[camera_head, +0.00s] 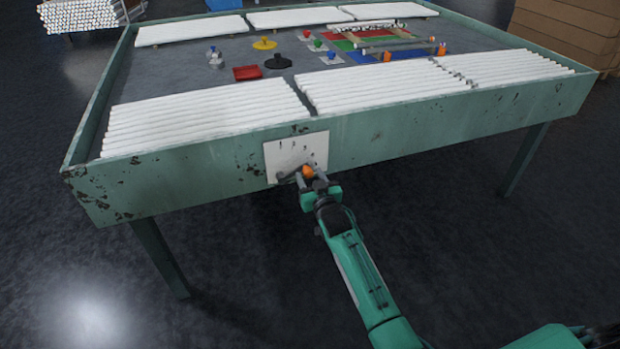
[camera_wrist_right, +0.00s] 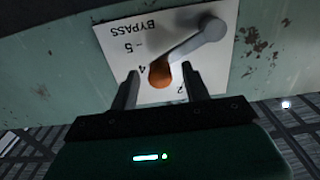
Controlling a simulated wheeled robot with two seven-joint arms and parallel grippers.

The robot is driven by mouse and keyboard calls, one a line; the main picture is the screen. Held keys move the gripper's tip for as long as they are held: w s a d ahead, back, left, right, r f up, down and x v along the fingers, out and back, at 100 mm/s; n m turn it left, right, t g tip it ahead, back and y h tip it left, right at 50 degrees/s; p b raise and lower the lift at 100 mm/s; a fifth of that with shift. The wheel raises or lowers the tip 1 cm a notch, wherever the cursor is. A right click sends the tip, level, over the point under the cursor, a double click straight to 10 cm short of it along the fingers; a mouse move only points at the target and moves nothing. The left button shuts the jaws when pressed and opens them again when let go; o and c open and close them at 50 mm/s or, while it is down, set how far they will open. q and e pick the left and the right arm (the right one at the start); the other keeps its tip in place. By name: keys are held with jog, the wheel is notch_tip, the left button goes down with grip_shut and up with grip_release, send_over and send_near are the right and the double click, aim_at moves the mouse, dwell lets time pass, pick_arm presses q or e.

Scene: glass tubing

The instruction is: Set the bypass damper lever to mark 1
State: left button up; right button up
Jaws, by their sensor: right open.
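The bypass damper plate (camera_head: 296,154) is a white panel on the front of the green table's side wall. In the right wrist view the plate (camera_wrist_right: 112,37) appears turned over, with BYPASS and the marks 5, 4 and 2 readable. The grey lever (camera_wrist_right: 190,43) runs from its round pivot to an orange knob (camera_wrist_right: 160,75). The knob lies between marks 4 and 2 and covers the scale there; mark 1 is not readable. In the head view the knob (camera_head: 308,171) is at my right gripper (camera_head: 313,177). My right gripper (camera_wrist_right: 161,88) is open, with its fingers on either side of the knob.
The green table (camera_head: 210,165) carries white tubes (camera_head: 205,112) along its near edge, and coloured pieces and a red-and-green mat farther back. Cardboard boxes (camera_head: 568,30) stand at the far right. The floor before the table is clear.

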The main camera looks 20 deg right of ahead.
jog(key=shift+w, duration=0.3)
jog(key=shift+c, duration=0.5)
grip_shut()
